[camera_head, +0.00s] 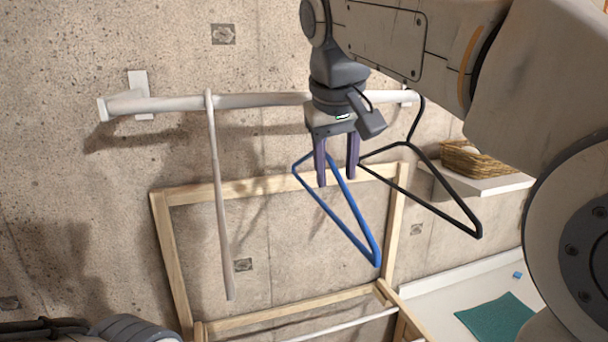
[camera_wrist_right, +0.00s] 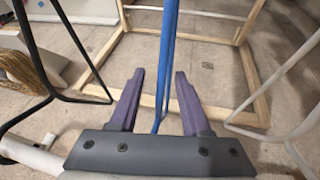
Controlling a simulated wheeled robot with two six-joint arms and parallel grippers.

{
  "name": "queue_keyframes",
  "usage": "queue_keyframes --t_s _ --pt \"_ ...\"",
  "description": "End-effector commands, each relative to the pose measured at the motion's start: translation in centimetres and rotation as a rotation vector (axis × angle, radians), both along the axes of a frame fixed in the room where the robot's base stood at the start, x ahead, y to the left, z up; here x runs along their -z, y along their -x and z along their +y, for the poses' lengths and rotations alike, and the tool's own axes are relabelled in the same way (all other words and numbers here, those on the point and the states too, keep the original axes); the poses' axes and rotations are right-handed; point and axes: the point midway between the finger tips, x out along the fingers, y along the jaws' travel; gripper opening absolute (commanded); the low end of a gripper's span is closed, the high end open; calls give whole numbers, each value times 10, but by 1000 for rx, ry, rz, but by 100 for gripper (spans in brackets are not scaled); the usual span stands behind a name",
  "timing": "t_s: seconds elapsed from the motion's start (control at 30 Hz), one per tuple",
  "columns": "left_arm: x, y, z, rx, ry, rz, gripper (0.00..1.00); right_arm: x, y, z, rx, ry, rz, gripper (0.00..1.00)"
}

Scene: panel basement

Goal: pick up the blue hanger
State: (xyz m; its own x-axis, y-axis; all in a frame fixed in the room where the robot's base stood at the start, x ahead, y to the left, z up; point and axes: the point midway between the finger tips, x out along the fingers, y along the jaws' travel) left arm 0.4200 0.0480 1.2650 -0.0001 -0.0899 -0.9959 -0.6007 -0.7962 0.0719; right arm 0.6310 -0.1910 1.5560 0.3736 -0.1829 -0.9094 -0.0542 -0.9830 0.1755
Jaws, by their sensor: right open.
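The blue hanger (camera_head: 366,240) hangs from the pale wall rail (camera_head: 180,103), its hook hidden behind my right gripper (camera_head: 336,181) in the head view. My right gripper points down at the hanger's upper part with its two purple fingers apart. In the right wrist view, the blue hanger (camera_wrist_right: 167,50) runs edge-on through the gap between the open fingers (camera_wrist_right: 160,75). A finger stands on each side of it, and neither clearly touches it. My left gripper does not show; part of my left arm is at the bottom left of the head view.
A black hanger (camera_head: 452,208) hangs close to the right of the blue one, and a white hanger (camera_head: 217,190) hangs to the left. A wooden frame (camera_head: 165,240) stands below. A wicker basket (camera_head: 470,160) sits on a white shelf (camera_head: 490,184). A teal cloth (camera_head: 495,318) lies lower right.

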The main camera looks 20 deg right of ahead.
Motion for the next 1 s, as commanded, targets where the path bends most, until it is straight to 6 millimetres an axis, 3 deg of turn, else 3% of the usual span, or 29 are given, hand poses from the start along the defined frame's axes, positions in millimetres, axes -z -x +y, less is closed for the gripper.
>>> queue_keyframes --t_s 0.23,0.53,0.57,0.67,1.0 --pt "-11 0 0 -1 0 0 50 28 -9 -4 -1 1 3 48" --pt "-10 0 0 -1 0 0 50 34 -12 -4 -3 0 1 48" --pt "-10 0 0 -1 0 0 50 34 -12 -4 -3 0 1 40" --pt "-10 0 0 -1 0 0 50 34 -12 -4 -3 0 1 2" --pt "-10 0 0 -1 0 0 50 33 -12 -4 -3 0 0 0"
